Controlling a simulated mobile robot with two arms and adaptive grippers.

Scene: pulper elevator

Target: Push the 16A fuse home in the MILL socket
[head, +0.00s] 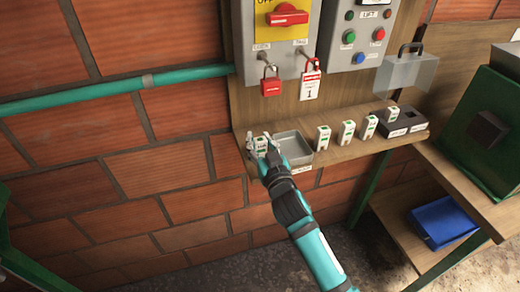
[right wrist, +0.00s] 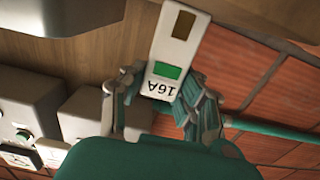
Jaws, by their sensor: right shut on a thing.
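My right gripper (head: 262,143) is shut on a white fuse (head: 261,147) above the left end of the shelf, left of the grey tray. In the right wrist view, the fuse (right wrist: 178,50) sits between the two fingers (right wrist: 160,86). It shows a green patch, a brown patch and the marking 16A, upside down in the picture. The fuse appears clear of the shelf, but its lower end is hidden. I cannot make out a socket marked MILL; small labels are unreadable. My left gripper is not in view.
A grey open tray (head: 316,160) is beside the gripper. Several white fuses (head: 323,138) stand along the wooden shelf (head: 350,152), and a dark block (head: 418,117) is at its right. Above hang a red padlock (head: 271,86) and tag (head: 311,86). A clear cover (head: 402,72) is upper right.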

